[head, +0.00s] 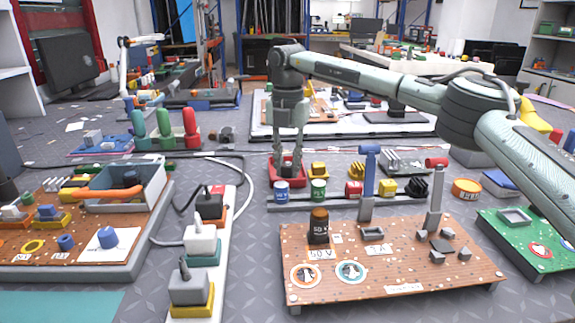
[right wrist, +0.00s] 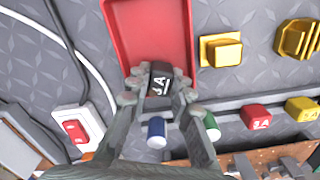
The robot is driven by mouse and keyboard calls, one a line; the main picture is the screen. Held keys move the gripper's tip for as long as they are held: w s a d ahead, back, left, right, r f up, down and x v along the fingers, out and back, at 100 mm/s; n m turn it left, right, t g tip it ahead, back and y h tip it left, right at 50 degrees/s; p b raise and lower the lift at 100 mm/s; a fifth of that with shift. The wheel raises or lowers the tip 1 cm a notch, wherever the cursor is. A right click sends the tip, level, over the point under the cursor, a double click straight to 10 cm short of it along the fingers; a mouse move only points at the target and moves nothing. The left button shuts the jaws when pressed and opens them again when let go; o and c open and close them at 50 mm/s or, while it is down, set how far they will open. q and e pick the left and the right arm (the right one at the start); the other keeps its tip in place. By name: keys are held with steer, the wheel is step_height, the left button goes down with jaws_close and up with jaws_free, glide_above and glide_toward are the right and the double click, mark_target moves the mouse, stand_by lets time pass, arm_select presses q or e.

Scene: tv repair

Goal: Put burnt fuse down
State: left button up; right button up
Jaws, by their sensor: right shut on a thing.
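My right gripper (head: 288,160) points down at the small red tray (head: 293,178) in the middle of the table. In the right wrist view the right gripper (right wrist: 160,82) is shut on a dark fuse with white lettering (right wrist: 159,86), taken to be the burnt fuse. The fuse shows over the near end of the red tray (right wrist: 150,30); I cannot tell whether it touches the tray floor. In the head view the fingers hide the fuse. My left gripper is not in view.
A rack holds a blue fuse (head: 281,191), a green fuse (head: 319,188) and other coloured parts close in front of the tray. A brown circuit board (head: 400,265) with upright blue and red-topped parts stands nearer. A power strip (head: 215,250) and cables lie left.

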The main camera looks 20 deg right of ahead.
mark_target(287, 164)
steer(key=shift+f, duration=0.15)
steer(key=shift+f, duration=0.1)
steer(key=o, duration=0.5)
steer(key=shift+o, duration=0.2)
step_height(287, 164, up, 12)
stand_by(0.4)
